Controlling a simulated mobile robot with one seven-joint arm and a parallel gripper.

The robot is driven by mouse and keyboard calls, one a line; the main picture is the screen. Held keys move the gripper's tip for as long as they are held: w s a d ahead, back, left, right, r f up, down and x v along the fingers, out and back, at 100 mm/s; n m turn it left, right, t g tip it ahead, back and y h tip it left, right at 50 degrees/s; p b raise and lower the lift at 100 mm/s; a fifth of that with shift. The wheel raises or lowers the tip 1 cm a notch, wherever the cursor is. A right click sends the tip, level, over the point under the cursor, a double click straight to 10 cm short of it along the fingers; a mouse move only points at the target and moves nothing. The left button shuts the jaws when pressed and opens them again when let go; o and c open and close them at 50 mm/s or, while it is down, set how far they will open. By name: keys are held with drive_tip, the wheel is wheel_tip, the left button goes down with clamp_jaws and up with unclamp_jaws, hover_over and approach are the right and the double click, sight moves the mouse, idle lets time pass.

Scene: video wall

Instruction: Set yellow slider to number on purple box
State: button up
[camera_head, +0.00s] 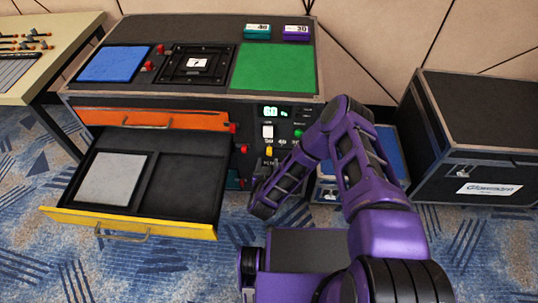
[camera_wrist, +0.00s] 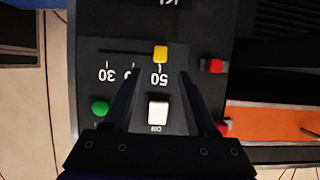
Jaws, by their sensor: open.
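The yellow slider (camera_wrist: 160,54) sits on its track at the 50 mark in the wrist view, where the panel appears upside down with marks 30, a partly hidden middle number and 50. The yellow slider also shows at the left end of the scale in the head view (camera_head: 269,151). The purple box (camera_head: 297,33) on the desk's back right top carries the number 30. My gripper (camera_wrist: 158,80) is open and empty, its two fingers apart on either side of the 50 mark with the slider just beyond their tips. In the head view its fingertips cannot be made out.
A teal box (camera_head: 257,32) reading 40 stands beside the purple box. A white button (camera_wrist: 158,112), a green button (camera_wrist: 100,108) and red knobs (camera_wrist: 214,66) lie around the slider. The yellow drawer (camera_head: 130,222) stands open left of the panel, below the orange drawer (camera_head: 150,119).

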sight(269, 152)
drive_tip(key=b+x, duration=0.1)
drive_tip(key=x, duration=0.6)
drive_tip(key=shift+w+f, duration=0.1)
clamp_jaws()
idle(1.2)
